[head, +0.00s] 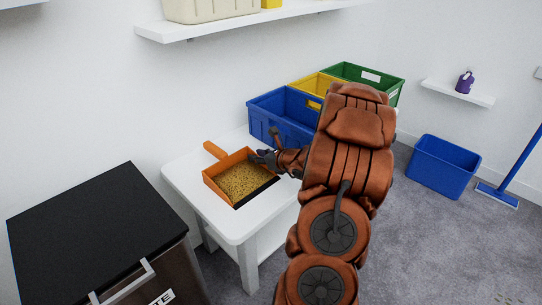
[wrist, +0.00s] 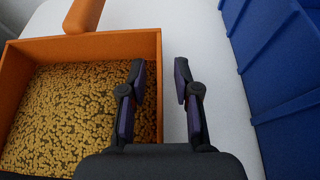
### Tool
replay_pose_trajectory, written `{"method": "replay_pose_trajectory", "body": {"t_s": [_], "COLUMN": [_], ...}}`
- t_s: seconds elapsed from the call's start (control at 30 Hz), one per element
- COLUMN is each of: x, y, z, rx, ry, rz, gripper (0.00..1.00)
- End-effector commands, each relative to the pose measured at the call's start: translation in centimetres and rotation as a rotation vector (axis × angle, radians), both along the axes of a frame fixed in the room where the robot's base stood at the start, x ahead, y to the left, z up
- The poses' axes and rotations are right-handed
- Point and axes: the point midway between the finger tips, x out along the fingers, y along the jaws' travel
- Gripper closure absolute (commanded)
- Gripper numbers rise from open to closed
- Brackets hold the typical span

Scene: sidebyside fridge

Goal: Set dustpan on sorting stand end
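The orange dustpan (head: 209,187), full of yellow-brown granules, appears to rest on the near left end of the white sorting stand (head: 184,182). Its handle (head: 214,150) points to the back left. The dustpan fills the left of the wrist view (wrist: 95,45), with the white stand top (wrist: 200,40) beside it. My gripper (head: 262,156) is at the dustpan's back right side. In the wrist view my gripper (wrist: 166,75) is open. One finger is over the dustpan's inner side, the other outside its right wall, with a gap visible; contact cannot be told.
Blue (head: 270,120), yellow (head: 306,86) and green (head: 392,83) bins stand in a row behind the dustpan. A black-topped cabinet (head: 95,220) is at the left.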

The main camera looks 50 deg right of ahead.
Motion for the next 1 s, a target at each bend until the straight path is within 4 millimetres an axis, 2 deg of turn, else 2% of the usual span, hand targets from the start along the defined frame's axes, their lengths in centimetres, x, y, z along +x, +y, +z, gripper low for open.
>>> {"method": "replay_pose_trajectory", "body": {"t_s": [0.17,0.5,0.7,1.0], "x": [-1.4,-7.1,-9.7,-11.1], "y": [-0.1,-0.1,0.0,0.0], "z": [0.9,3.6,4.3,4.7], "rx": [0.003,-0.002,0.001,0.001], "ry": [0.001,-0.005,0.0,0.001], "rz": [-0.003,-0.005,-0.004,-0.002], "gripper": [0.69,0.69,0.69,0.69]}}
